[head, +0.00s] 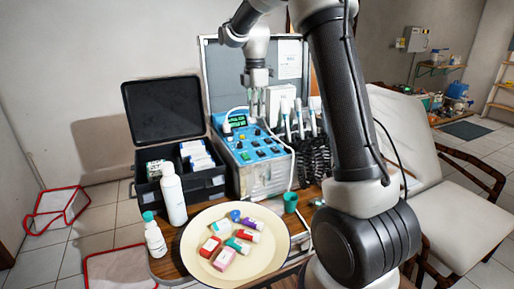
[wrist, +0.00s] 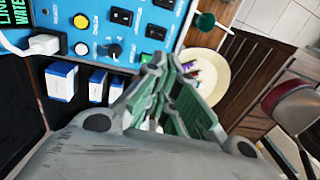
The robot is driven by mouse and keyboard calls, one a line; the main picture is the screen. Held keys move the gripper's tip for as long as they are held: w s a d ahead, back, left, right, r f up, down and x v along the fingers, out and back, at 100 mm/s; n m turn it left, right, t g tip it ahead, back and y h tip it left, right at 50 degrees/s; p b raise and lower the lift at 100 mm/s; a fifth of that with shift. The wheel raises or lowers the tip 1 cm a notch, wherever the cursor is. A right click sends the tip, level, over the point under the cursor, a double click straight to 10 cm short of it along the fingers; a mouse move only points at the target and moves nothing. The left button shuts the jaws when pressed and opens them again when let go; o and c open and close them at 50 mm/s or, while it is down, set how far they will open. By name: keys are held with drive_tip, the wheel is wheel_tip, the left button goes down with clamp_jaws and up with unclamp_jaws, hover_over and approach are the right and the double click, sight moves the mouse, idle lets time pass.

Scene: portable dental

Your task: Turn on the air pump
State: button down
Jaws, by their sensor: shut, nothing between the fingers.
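The dental unit is an open metal case with a blue control panel (head: 262,154) on top. The labels are too small to read, so I cannot tell which switch is for the air pump. My gripper (head: 257,98) is above the back part of the panel, pointing down. In the wrist view, my gripper (wrist: 168,65) has its fingers together and empty, overlapping the panel's edge.
Dental handpieces (head: 299,118) with coiled hoses stand right of the panel. A black case (head: 211,181) with boxes is at left.

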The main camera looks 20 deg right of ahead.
sight(257, 155)
drive_tip(key=shift+f, duration=0.1)
drive_tip(key=f, duration=0.9)
drive_tip(key=s+f, duration=0.1)
drive_tip(key=f, duration=0.4)
drive_tip(key=shift+r, duration=0.1)
drive_tip(key=shift+s+f, duration=0.2)
drive_tip(key=shift+f, duration=0.15)
drive_tip(key=shift+w, duration=0.15)
drive_tip(key=shift+w+r, duration=0.25)
drive_tip(key=shift+w, duration=0.4)
drive_tip(key=shift+r, duration=0.15)
drive_tip(key=shift+r, duration=0.35)
wheel_tip(257, 155, up, 13)
drive_tip(key=s, duration=0.2)
drive_tip(key=shift+s, duration=0.2)
